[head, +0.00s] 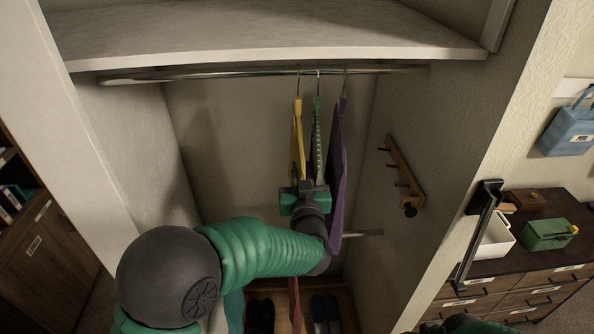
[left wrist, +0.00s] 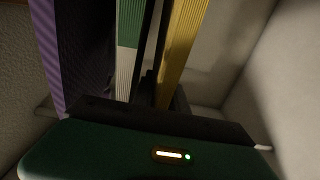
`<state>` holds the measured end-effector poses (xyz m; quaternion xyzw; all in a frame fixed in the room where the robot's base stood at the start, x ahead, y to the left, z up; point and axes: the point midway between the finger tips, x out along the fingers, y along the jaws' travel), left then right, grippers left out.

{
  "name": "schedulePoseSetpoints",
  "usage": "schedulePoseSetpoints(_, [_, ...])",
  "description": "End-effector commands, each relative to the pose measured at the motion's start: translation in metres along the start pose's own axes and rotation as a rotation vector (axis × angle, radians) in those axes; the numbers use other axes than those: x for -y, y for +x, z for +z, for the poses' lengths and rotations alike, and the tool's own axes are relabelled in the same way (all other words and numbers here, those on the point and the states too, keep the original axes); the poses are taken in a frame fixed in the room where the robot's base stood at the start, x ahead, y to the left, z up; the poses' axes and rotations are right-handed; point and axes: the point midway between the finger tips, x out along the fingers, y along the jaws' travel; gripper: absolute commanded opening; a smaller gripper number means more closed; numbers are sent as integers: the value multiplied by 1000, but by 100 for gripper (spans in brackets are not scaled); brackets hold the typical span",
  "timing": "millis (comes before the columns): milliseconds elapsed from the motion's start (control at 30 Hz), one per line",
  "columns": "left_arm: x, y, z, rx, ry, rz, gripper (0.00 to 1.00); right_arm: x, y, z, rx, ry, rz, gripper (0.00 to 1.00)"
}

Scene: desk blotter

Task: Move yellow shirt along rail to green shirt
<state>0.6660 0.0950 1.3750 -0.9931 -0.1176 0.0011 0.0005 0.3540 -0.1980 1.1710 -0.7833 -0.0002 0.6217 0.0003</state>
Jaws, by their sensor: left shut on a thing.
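The yellow shirt (head: 298,140) hangs edge-on from the rail (head: 220,73). The green shirt (head: 318,135) hangs just right of it, with only a small gap between their hangers. My left gripper (head: 304,190) is at the yellow shirt's lower part and shut on it. In the left wrist view, the yellow shirt (left wrist: 184,50) runs down between the dark fingers (left wrist: 165,98), with a finger between it and the green-and-white shirt (left wrist: 128,50). The gripper hides the lower ends of both shirts in the head view. My right gripper is not in view.
A purple garment (head: 340,160) hangs right of the green shirt. A wooden peg rack (head: 402,170) is on the closet's right wall. The rail is clear left of the yellow shirt. Shoes (head: 325,310) stand below. A shelf (head: 270,35) lies above the rail.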

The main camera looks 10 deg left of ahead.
Motion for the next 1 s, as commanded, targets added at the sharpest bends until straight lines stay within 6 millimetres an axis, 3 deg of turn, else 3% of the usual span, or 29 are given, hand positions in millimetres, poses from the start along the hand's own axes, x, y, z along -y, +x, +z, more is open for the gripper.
schedulePoseSetpoints(67, [0, 0, -1, -3, -1, 0, 0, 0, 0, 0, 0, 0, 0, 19])
schedulePoseSetpoints(100, [0, 0, -1, -3, -1, 0, 21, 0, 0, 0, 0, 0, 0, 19])
schedulePoseSetpoints(300, [0, 0, -1, -2, 0, 0, 44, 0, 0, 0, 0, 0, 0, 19])
schedulePoseSetpoints(667, [0, -6, 1, -2, -1, 1, 44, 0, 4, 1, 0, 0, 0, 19])
schedulePoseSetpoints(767, [0, -25, 3, -3, 0, 2, 44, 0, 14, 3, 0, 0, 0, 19])
schedulePoseSetpoints(1000, [-1, -95, 4, -4, -1, 5, 44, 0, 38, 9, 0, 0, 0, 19])
